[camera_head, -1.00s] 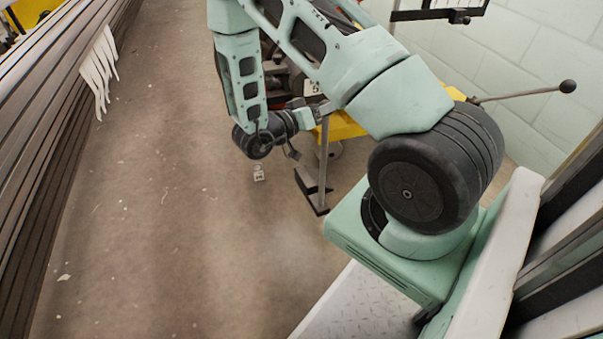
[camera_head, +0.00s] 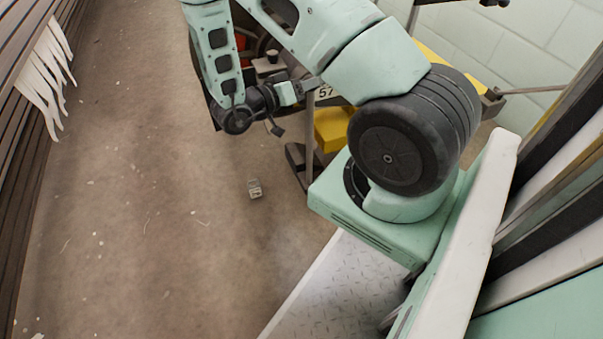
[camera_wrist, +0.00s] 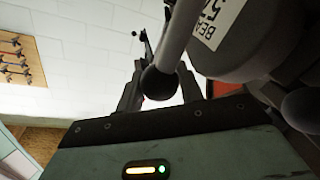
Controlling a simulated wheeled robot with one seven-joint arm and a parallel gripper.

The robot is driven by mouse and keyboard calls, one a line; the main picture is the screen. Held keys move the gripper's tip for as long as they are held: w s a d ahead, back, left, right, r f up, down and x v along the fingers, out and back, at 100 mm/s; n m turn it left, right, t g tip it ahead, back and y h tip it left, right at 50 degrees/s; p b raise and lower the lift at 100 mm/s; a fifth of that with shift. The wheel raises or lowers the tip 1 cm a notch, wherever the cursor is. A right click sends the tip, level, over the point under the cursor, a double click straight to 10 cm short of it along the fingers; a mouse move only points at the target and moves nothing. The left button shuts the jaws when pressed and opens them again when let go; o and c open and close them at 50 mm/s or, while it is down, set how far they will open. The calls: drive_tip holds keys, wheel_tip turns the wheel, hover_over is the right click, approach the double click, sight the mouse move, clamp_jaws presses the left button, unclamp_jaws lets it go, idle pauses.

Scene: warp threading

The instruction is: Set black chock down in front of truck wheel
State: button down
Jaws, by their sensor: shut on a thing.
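The black chock (camera_head: 295,158) is low near the floor, at the foot of an upright grey rod (camera_head: 311,140). It is partly hidden, and I cannot tell whether it touches the floor. My gripper (camera_head: 305,88) is at the rod's upper end. In the wrist view, my gripper's dark fingers (camera_wrist: 160,92) are shut around the black ball knob (camera_wrist: 158,82) on the grey rod (camera_wrist: 178,35). The yellow truck (camera_head: 335,128) stands just behind the rod, with a label reading 57 (camera_head: 325,93). I cannot clearly make out the truck wheel.
A small pale block (camera_head: 255,188) lies on the floor left of the chock. White strips (camera_head: 45,75) hang from dark beams (camera_head: 15,150) at the left. A pale block wall (camera_head: 500,45) is behind. The brown floor between is mostly clear.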

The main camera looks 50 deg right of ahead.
sight(308, 114)
drive_tip(key=shift+w+d+r+p, duration=0.1)
drive_tip(key=shift+w+r+p, duration=0.15)
drive_tip(key=shift+p, duration=0.35)
drive_tip(key=shift+r+p, duration=0.1)
drive_tip(key=shift+p, duration=0.75)
drive_tip(key=shift+m, duration=0.3)
wheel_tip(308, 114, down, 11)
drive_tip(key=b, duration=0.5)
drive_tip(key=shift+r, duration=0.25)
drive_tip(key=c, duration=0.9)
unclamp_jaws()
